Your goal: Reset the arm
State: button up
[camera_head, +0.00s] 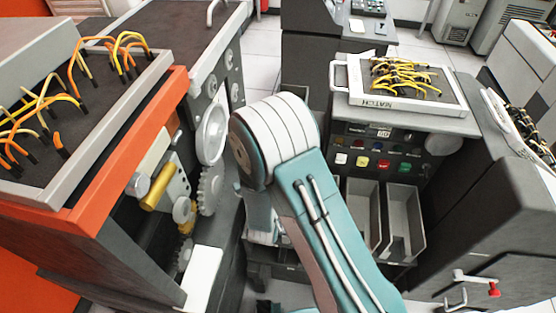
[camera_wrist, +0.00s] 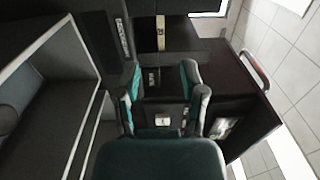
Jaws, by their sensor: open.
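My teal and white arm rises from the bottom of the head view to a large white-banded joint, where it bends downward. My gripper is mostly hidden behind the arm there. In the wrist view my gripper (camera_wrist: 161,82) shows two teal and grey fingers spread apart. No held object shows between them. Beyond the fingers are dark cabinet surfaces with small white labels; how far off they are I cannot tell.
An orange-edged machine (camera_head: 120,150) with yellow cables stands left of my arm. A control console (camera_head: 400,150) with coloured buttons and a white-framed plugboard (camera_head: 455,100) stands to the right. Open grey trays (camera_head: 404,215) sit below it. Tiled floor (camera_head: 262,60) shows behind.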

jog(key=shift+r, duration=0.1)
dwell(0.4)
jog(key=s+d+r+n+g+y, duration=0.1)
jog(key=d+r+n+g+y, duration=0.15)
jog(key=r+n, duration=0.4)
jog(key=d+r+n+g+y, duration=0.1)
jog(key=r+n+g+y, duration=0.25)
jog(key=r, duration=0.55)
jog(key=s+d+r+n+g+h, duration=0.1)
jog(key=s+d+r+n+g, duration=0.1)
jog(key=s, duration=0.6)
jog(key=s+d+r+n+g, duration=0.2)
jog(key=s+d+r+n, duration=0.1)
jog(key=s, duration=0.5)
jog(key=s+d+r+n+g+h, duration=0.1)
jog(key=s+d+r+n+g, duration=0.1)
jog(key=s+d+n, duration=0.3)
jog(key=s+d, duration=0.1)
jog(key=s, duration=0.2)
jog(key=shift+d+r+h, duration=0.2)
jog(key=shift+d+h, duration=0.05)
jog(key=shift+h, duration=0.05)
